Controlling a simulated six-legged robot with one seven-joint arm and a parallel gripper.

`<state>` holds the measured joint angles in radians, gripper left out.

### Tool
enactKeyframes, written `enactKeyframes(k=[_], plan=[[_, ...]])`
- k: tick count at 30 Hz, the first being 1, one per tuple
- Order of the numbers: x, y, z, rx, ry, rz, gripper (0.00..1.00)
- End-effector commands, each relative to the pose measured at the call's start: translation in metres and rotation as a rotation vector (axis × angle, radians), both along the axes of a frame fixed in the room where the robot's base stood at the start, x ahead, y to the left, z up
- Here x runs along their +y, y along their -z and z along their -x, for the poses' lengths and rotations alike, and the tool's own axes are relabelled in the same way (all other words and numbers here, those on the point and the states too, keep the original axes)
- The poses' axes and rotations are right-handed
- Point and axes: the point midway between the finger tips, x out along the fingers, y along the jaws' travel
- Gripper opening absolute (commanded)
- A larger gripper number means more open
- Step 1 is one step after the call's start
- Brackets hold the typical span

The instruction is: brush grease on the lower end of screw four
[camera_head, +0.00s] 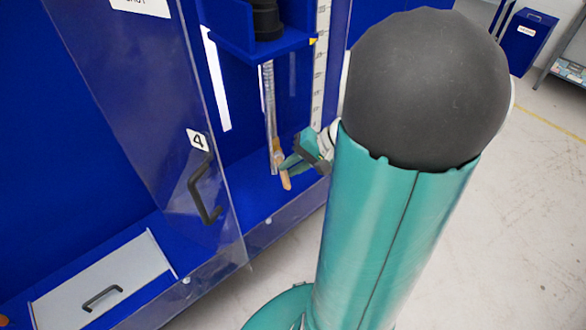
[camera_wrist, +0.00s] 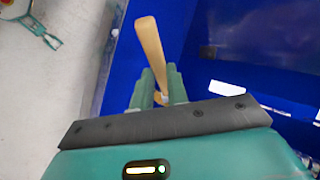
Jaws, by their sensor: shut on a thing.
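A vertical metal screw (camera_head: 267,105) hangs below a blue platform inside the blue machine, behind the door marked 4, in the head view. My gripper (camera_head: 290,162) is beside the lower end of the screw, shut on a brush with a wooden handle (camera_head: 286,181). The handle also shows in the wrist view (camera_wrist: 150,45), between the teal fingers (camera_wrist: 159,88). The brush head seems to be against or very close to the screw's lower part; I cannot tell whether it touches. Any grease is too small to see.
The clear door (camera_head: 150,90) with a black handle (camera_head: 203,190) stands left of the screw. A grey panel (camera_head: 105,280) with a handle lies at lower left. A white scale (camera_head: 320,65) stands right of the screw. Open floor (camera_head: 530,200) lies to the right.

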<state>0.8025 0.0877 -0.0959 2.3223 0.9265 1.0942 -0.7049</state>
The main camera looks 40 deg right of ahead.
Motion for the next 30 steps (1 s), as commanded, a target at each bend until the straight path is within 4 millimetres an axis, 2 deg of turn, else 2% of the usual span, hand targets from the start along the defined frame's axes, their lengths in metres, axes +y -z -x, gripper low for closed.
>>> enactKeyframes(k=[10,30], plan=[[-0.001,-0.014,0.002,-0.001,0.001,0.002,0.00],[0.000,0.015,0.000,-0.001,0.000,-0.001,0.00]])
